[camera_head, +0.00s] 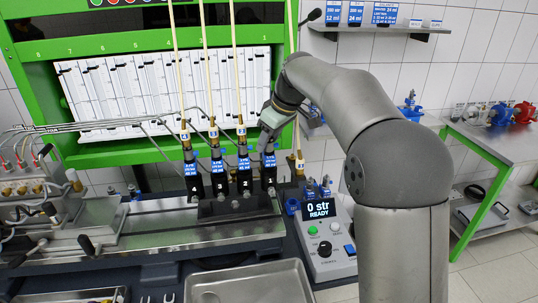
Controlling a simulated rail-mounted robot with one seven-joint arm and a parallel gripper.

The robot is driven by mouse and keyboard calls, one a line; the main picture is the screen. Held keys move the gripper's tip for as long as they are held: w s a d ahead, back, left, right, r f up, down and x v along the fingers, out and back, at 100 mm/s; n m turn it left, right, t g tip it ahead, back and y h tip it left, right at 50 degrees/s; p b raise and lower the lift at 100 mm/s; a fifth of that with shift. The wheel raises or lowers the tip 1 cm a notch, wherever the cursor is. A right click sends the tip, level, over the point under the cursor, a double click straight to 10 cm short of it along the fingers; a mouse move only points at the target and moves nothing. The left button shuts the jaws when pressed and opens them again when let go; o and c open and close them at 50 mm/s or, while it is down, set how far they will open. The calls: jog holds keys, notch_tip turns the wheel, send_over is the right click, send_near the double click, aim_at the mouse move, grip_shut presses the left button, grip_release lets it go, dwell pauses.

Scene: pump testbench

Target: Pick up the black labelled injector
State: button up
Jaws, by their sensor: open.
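Several black injectors with blue labels stand upright in a row on a dark holder block (222,211). From the left they are the first (193,184), second (219,183), third (244,179) and rightmost injector (270,176). The left three have brass fittings and pale hoses above them. My gripper (267,137) is open and angled downward at the upper end of the rightmost injector. Its hand hides that injector's top, and I cannot tell whether a finger touches it.
A control box (326,238) reading "0 str READY" stands just right of the holder. A metal tray (248,286) lies in front. The green-framed bench with a white gauge panel (165,85) rises behind. A side table (492,140) with blue and red pumps is at right.

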jog(key=shift+a+f, duration=0.1)
jog(key=shift+f, duration=0.15)
grip_shut()
jog(key=shift+w+r, duration=0.1)
jog(key=shift+r, duration=0.1)
